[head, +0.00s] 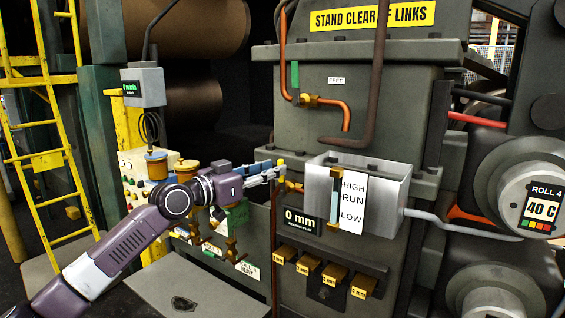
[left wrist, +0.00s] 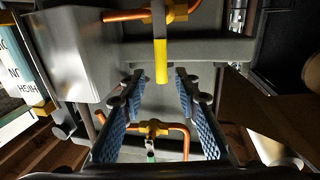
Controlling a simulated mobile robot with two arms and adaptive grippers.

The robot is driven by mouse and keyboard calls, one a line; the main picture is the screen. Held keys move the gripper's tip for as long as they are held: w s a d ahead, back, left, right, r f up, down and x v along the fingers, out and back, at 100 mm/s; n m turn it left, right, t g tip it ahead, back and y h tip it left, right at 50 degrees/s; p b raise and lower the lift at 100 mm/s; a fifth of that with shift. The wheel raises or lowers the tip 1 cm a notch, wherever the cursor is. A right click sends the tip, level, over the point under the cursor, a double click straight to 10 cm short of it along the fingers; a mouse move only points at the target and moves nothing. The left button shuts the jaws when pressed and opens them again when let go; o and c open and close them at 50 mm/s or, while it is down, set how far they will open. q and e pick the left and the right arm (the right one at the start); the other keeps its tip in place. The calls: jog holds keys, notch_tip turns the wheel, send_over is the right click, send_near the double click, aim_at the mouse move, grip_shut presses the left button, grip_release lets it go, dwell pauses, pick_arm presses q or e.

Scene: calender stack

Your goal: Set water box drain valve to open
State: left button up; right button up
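The water box (head: 316,186) is an open grey metal box with a HIGH/RUN/LOW gauge (head: 352,202). In the left wrist view, upside down, the box (left wrist: 80,60) is at upper left. Its drain valve has a brass body (left wrist: 180,12) on a copper pipe, with a yellow-sleeved lever (left wrist: 161,62) standing across the pipe. My left gripper (head: 268,174) is just left of the box in the head view. In the left wrist view its blue-padded fingers (left wrist: 158,88) are open, one on each side of the lever's end, with gaps showing. My right gripper is not in view.
The feed valve's green handle (head: 295,75) and copper pipe are above. A 0 mm display (head: 301,221) and several brass blocks (head: 307,264) sit below. A yellow ladder (head: 40,130) stands at left.

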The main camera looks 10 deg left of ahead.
aim_at(281, 184)
pick_arm(q)
jog(key=shift+p+x, duration=0.45)
jog(key=shift+x, duration=1.65)
jog(key=shift+a, duration=0.1)
grip_shut()
